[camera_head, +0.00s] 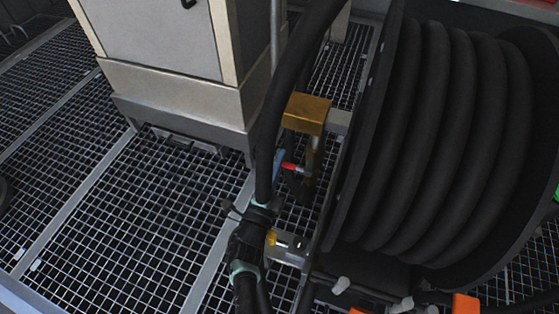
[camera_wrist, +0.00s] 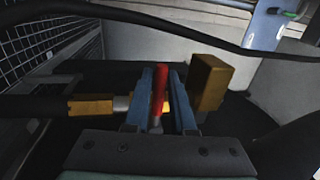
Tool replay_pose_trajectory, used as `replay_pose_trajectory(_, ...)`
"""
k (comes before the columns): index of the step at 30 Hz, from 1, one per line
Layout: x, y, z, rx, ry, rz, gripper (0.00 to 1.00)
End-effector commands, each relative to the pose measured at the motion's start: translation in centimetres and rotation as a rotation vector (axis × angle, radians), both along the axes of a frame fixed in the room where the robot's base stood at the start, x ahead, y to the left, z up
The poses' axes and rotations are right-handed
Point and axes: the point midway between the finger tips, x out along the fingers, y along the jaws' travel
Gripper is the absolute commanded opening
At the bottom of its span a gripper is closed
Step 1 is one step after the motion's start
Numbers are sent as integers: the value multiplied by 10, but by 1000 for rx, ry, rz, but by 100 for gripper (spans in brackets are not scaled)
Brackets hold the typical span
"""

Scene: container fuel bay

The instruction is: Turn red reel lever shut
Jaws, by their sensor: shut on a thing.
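The red reel lever (camera_wrist: 159,88) stands upright in the middle of the wrist view, between the two blue fingers of my gripper (camera_wrist: 160,95). My gripper is shut on it. In the head view the red lever (camera_head: 289,166) shows as a short red piece beside a blue finger of my gripper (camera_head: 280,163). It is next to the brass pipe fittings below a brass block (camera_head: 307,112). The same brass block (camera_wrist: 210,82) is just right of the fingers in the wrist view. My dark arm hides part of the gripper in the head view.
A large reel of black hose (camera_head: 440,130) fills the right side, close to the lever. A pale cabinet (camera_head: 165,90) stands at the upper left. Grating floor (camera_head: 130,220) lies open at the left. A black hose (camera_wrist: 200,35) crosses the top of the wrist view.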

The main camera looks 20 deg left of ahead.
Motion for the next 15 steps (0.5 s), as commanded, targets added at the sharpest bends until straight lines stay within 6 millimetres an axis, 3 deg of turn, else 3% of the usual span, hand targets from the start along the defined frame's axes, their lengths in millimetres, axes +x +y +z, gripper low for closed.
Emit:
replay_pose_trajectory(5, 0, -2, -2, -2, 5, -4, 0)
replay_pose_trajectory(6, 0, -2, -2, -2, 6, -4, 28)
replay_pose_trajectory(10, 0, -2, -2, -2, 5, -2, 52)
replay_pose_trajectory(15, 0, -1, -1, -1, 3, -1, 53)
